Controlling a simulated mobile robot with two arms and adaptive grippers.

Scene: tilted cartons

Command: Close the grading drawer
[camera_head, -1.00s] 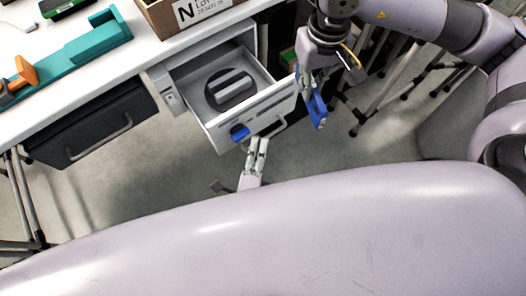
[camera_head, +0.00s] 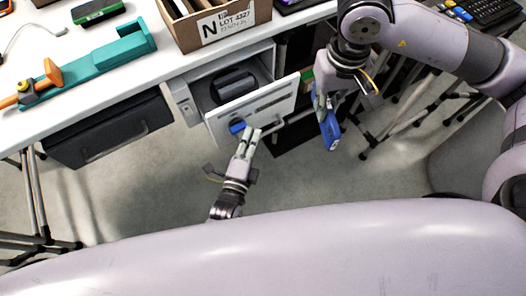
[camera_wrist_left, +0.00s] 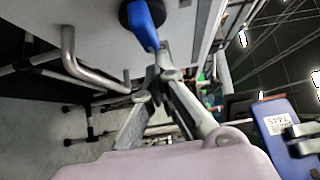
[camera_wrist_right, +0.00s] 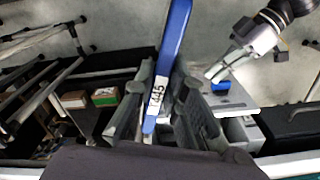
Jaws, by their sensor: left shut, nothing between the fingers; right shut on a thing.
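The grading drawer (camera_head: 255,105) has a white front and sits partly out from under the white table, with a dark round object (camera_head: 233,86) inside. A blue knob (camera_head: 237,127) and a metal bar handle (camera_head: 273,128) are on its front. My left gripper (camera_head: 252,135) is shut and empty at the drawer front, beside the blue knob; in the left wrist view its fingertips (camera_wrist_left: 160,75) are close to the knob (camera_wrist_left: 145,22). My right gripper (camera_head: 324,98) is shut on a blue labelled object (camera_head: 329,130), which hangs right of the drawer and also shows in the right wrist view (camera_wrist_right: 170,55).
A black drawer (camera_head: 110,130) with a bar handle is shut at left. On the table (camera_head: 60,90) are a teal tool (camera_head: 105,58) with an orange part and a cardboard carton (camera_head: 215,22). Tripod-like legs stand at right; grey floor is clear in front.

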